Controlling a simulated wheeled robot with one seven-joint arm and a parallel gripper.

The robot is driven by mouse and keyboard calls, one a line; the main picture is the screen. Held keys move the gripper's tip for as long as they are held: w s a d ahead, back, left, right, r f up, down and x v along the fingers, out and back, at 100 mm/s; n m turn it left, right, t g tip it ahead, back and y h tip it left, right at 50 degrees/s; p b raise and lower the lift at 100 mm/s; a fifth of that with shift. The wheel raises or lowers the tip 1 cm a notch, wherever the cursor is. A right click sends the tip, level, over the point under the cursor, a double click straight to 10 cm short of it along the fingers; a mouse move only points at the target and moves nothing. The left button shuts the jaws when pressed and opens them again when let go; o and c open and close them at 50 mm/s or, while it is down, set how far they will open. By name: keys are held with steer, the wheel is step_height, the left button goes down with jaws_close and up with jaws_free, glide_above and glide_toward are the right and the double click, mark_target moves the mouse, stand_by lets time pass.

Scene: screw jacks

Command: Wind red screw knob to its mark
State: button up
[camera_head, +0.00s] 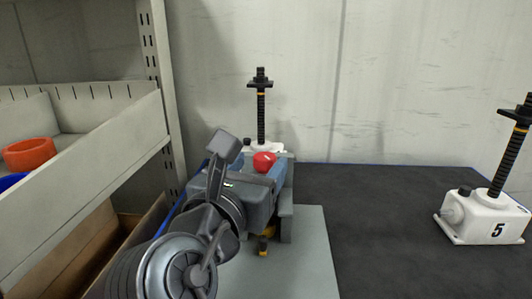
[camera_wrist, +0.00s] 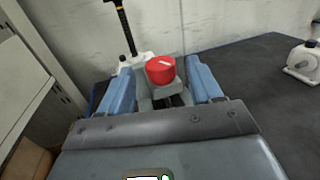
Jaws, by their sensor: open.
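The red knob (camera_head: 264,162) shows just beyond my gripper (camera_head: 272,186) in the head view. In the wrist view the red knob (camera_wrist: 160,72) has a pale line on its face and sits on a grey body (camera_wrist: 152,101). My gripper (camera_wrist: 161,78) is open, with one blue-grey finger on each side of the knob. Gaps appear between the fingers and the knob, so it is not held. My gripper and arm hide most of the body under the knob in the head view. A mark for the knob cannot be made out.
A white jack with a black screw (camera_head: 261,115) stands behind the knob, near the wall. Another white jack (camera_head: 485,217), numbered 5, stands on the right. Shelving with a bin (camera_head: 95,150) and an orange ring (camera_head: 30,153) is at left. The dark table (camera_head: 385,215) between is clear.

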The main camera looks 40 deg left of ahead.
mark_target(261, 162)
steer(key=shift+x, duration=2.05)
steer(key=shift+c, duration=0.3)
steer(key=c, duration=0.9)
